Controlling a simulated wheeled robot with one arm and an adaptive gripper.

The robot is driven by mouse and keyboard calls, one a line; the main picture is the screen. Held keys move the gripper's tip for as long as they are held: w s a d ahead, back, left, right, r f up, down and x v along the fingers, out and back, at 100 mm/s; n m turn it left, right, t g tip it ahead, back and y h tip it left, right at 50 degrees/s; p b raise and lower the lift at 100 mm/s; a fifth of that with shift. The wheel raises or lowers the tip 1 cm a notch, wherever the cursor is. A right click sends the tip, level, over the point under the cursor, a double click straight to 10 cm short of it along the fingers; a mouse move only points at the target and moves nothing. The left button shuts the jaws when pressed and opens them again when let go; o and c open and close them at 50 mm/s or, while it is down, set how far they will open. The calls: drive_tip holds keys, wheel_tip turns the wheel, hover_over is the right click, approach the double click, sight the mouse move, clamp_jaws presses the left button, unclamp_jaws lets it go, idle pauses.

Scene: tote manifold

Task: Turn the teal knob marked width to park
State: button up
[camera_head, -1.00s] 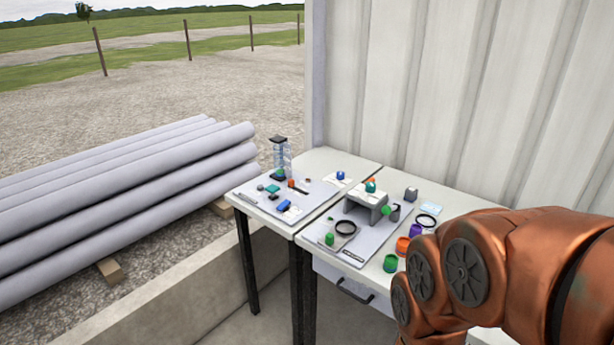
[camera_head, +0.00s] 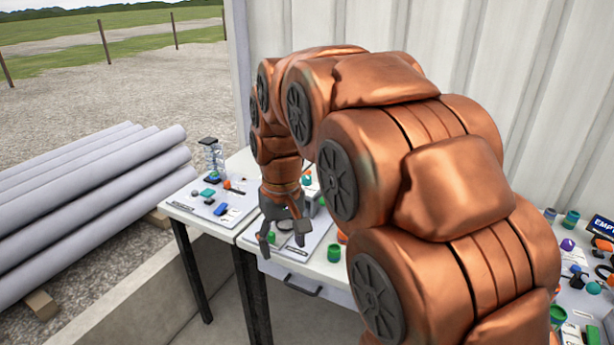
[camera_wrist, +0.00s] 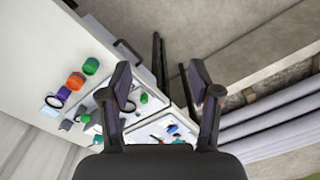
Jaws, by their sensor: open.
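My gripper (camera_head: 283,238) hangs open and empty over the front of the table, fingers downward. Both open fingers also show in the wrist view (camera_wrist: 163,85), with nothing between them. No knob marking is readable, so I cannot tell which piece is the teal knob marked width. A small teal piece (camera_head: 208,192) sits on the board on the left table, and a teal piece also shows there in the wrist view (camera_wrist: 172,128). My arm hides most of that stand.
A green cylinder (camera_head: 334,253) stands on the right table near its front edge. A blue block (camera_head: 220,210) and a clear tower (camera_head: 212,158) stand on the left table. Grey pipes (camera_head: 90,175) lie left of the tables.

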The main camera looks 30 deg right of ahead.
drive_tip(key=w+d+r+t, duration=0.1)
drive_tip(key=w+d, duration=0.5)
drive_tip(key=w, duration=0.6)
drive_tip(key=t, duration=0.4)
approach(307, 177)
drive_tip(key=w+f, duration=0.1)
drive_tip(key=shift+h, duration=0.3)
drive_tip(key=shift+a+p+x, duration=0.15)
drive_tip(key=shift+p+x, duration=0.4)
drive_tip(key=shift+x, duration=1.4)
drive_tip(key=shift+a+p+x, duration=0.1)
drive_tip(key=shift+p+x, duration=0.45)
drive_tip(key=shift+x, duration=1.4)
drive_tip(key=shift+s+f, duration=0.1)
drive_tip(key=shift+s, duration=0.05)
drive_tip(key=c, duration=1.1)
drive_tip(key=shift+c, duration=0.2)
